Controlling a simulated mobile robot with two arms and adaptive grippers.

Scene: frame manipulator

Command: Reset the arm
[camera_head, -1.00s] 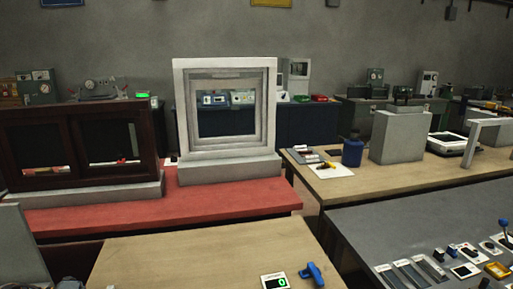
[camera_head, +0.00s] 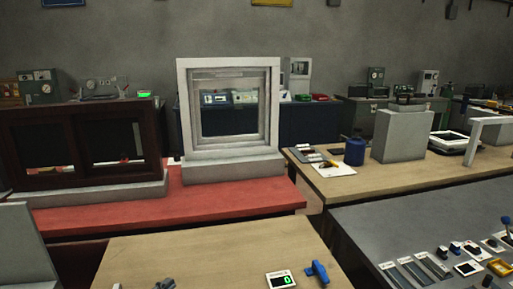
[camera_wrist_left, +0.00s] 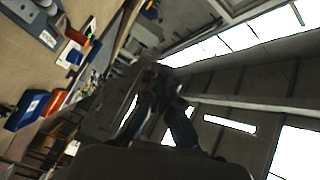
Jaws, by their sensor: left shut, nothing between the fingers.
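My left gripper (camera_head: 165,285) just shows at the bottom edge of the head view, over the near edge of the wooden table. Only a small grey part of it is visible there. In the left wrist view, its dark fingers (camera_wrist_left: 163,90) are shut with nothing between them, and the picture is tilted. My right gripper is not in either view.
A white window frame (camera_head: 181,100) and a dark brown framed unit (camera_head: 70,122) stand on the red table (camera_head: 140,212). The wooden table (camera_head: 190,255) holds a small display (camera_head: 281,280) and a blue handled object (camera_head: 317,271). A grey bench (camera_head: 400,225) with controls is at right.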

